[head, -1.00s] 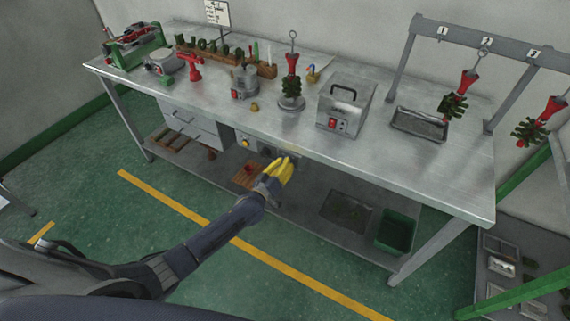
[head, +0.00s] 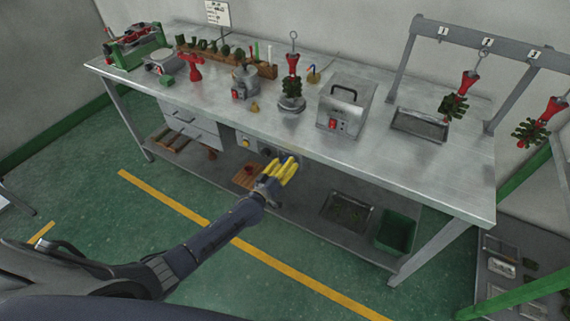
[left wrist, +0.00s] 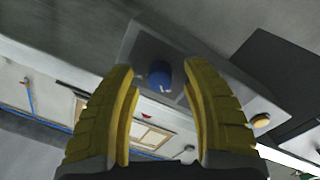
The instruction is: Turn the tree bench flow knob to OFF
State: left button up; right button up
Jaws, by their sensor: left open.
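A blue round knob (left wrist: 160,75) sits on a grey control panel (left wrist: 148,50) in the left wrist view. Small white marks lie on the panel beside it. My left gripper (left wrist: 157,68) is open, with its yellow fingers on either side of the knob in that view. I cannot tell whether they touch it. In the head view my left gripper (head: 283,164) is at the bench's front edge, before the panel under the tabletop, and the knob cannot be made out there. My right gripper is not in view.
A yellow button (left wrist: 261,121) is on the same panel. The steel bench (head: 400,160) overhangs the panel and carries a grey box with a handle (head: 346,103), a metal tray (head: 420,124) and several red-and-green wax trees. A green bin (head: 396,232) stands on the lower shelf.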

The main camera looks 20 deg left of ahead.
pick_arm(q)
jog(key=v, duration=1.2)
jog(key=shift+d, duration=0.1)
jog(key=s+a+f+m+g+y, duration=0.1)
jog(key=s+a+f+m+g, duration=0.15)
jog(key=s+f, duration=0.6)
jog(key=s+a+f+m+g+y, duration=0.1)
jog(key=s+a+f+m+g, duration=0.2)
jog(key=f, duration=1.1)
jog(key=s+a+f+m+g+y, duration=0.15)
jog(key=s+f+g, duration=0.3)
jog(key=f, duration=0.65)
jog(key=s+a+f+g+y, duration=0.1)
jog(key=s+f+g, duration=0.1)
jog(key=s+f, duration=0.5)
jog(key=s+f+g, duration=0.1)
jog(key=s+f, duration=0.2)
jog(key=s, duration=0.9)
jog(key=s+d+f+g, duration=0.1)
jog(key=s+d+f, duration=0.1)
jog(key=s, duration=0.6)
jog(key=s+d+f+g, duration=0.2)
jog(key=s+d, duration=0.1)
jog(key=s, duration=0.6)
jog(key=shift+f+m, duration=0.25)
jog(key=shift+m, duration=0.15)
